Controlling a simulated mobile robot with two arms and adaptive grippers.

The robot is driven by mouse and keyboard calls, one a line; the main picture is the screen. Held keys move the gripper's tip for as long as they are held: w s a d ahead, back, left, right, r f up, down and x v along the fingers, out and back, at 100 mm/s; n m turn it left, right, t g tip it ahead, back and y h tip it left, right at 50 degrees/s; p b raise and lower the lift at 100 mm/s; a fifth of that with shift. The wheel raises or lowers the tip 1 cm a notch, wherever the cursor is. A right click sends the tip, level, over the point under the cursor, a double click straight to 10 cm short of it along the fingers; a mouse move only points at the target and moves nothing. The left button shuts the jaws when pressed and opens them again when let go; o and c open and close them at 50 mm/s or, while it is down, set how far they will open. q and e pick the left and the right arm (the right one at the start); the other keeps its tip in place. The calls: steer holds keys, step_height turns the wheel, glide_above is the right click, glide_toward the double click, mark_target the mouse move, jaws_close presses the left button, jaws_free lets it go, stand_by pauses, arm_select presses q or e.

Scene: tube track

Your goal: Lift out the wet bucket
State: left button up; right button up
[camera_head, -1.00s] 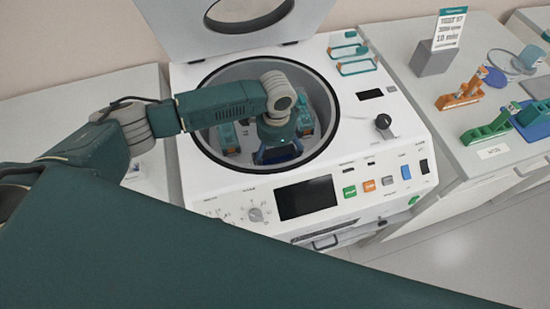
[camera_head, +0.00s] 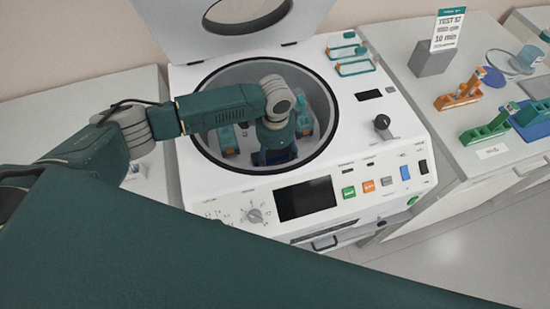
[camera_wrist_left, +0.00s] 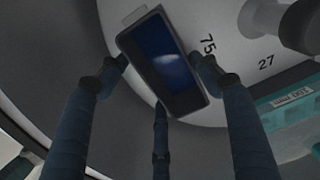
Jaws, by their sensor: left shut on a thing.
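The centrifuge (camera_head: 200,165) stands with its lid (camera_head: 240,35) raised. My left gripper (camera_head: 276,145) reaches down into its round bowl (camera_head: 325,95). In the left wrist view the left gripper's fingers (camera_wrist_left: 160,75) are shut on a dark blue bucket (camera_wrist_left: 165,62), tilted in that picture. A pale glossy patch shows inside it; I cannot tell if it is liquid. The bucket also shows as blue below the gripper in the head view (camera_head: 272,158). It is still within the bowl; I cannot tell how far above the rotor. My right gripper is not in view.
Teal-and-orange buckets (camera_head: 304,122) sit in the bowl on both sides of my gripper. The rotor (camera_wrist_left: 235,60) bears the numbers 75 and 27. Teal-handled racks (camera_head: 354,62) lie on the centrifuge top. A side bench (camera_head: 445,125) holds a grey block (camera_head: 430,58) and coloured holders.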

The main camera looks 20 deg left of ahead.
arm_select(q)
step_height(320, 180, up, 20)
steer(key=b, duration=0.3)
steer(key=shift+f, duration=0.15)
step_height(320, 180, up, 5)
steer(key=p, duration=0.6)
stand_by(0.5)
